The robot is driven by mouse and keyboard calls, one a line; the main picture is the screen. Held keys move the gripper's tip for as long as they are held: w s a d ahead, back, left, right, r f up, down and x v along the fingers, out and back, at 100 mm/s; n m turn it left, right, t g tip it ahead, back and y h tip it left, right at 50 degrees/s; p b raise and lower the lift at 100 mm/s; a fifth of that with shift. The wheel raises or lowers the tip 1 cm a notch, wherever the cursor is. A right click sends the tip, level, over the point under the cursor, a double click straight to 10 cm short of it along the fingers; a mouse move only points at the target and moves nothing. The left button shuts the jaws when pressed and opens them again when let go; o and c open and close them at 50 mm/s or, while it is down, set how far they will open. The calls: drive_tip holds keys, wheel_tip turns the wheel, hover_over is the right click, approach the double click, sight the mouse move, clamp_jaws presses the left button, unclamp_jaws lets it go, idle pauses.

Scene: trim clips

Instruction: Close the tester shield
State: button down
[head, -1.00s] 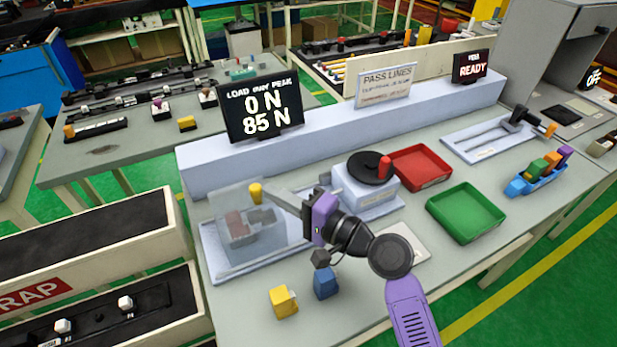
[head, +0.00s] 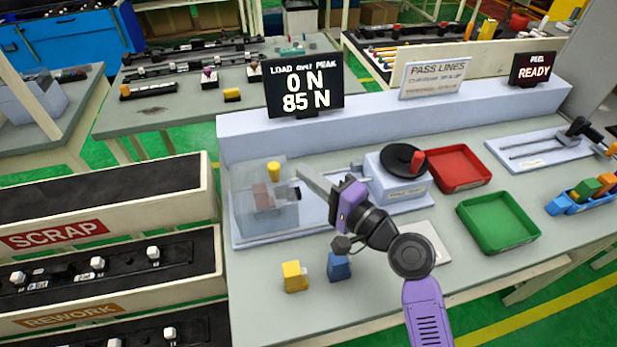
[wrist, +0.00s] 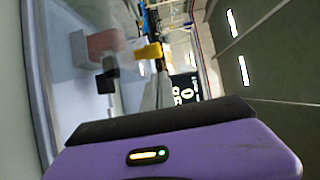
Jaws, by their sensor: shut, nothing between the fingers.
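The tester shield (head: 244,205) is a clear, see-through cover on the left of the tester's pale base. A yellow knob (head: 273,171) is at its upper part, and it also shows in the wrist view (wrist: 148,52). A reddish block (head: 261,196) and a dark grey part show through or beside the cover. I cannot tell how far the shield is closed. My gripper (head: 303,173), with a purple body and long grey fingers, is shut and empty. Its tips point left toward the knob and appear a little right of it, apart from it.
A pale block with a black disc and red handle (head: 405,160) stands right of my gripper. Red (head: 458,168) and green (head: 499,221) trays lie farther right. Yellow (head: 294,277) and blue (head: 339,267) blocks stand at the front. A load display (head: 304,85) stands behind.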

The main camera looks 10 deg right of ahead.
drive_tip(key=b+v, duration=0.2)
drive_tip(key=v, duration=0.8)
drive_tip(key=shift+d, duration=0.45)
drive_tip(key=d+t+h, duration=0.2)
drive_tip(key=d+h, duration=0.3)
drive_tip(key=d, duration=0.1)
drive_tip(key=s+d+f+n+h, duration=0.2)
drive_tip(key=s+d+f+h, duration=0.15)
drive_tip(key=s+h, duration=0.35)
drive_tip(key=s+a+f+n+g+y, duration=0.1)
drive_tip(key=s+a+n, duration=0.1)
drive_tip(key=s, duration=0.6)
drive_tip(key=s+a+n+g+y, duration=0.1)
drive_tip(key=s+n, duration=0.3)
drive_tip(key=s, duration=0.4)
drive_tip(key=s+a+f+n+y, duration=0.1)
drive_tip(key=s+n, duration=0.3)
drive_tip(key=s, duration=0.4)
drive_tip(key=shift+s+a+f+g, duration=0.35)
drive_tip(key=shift+a+g, duration=0.05)
drive_tip(key=shift+a, duration=0.5)
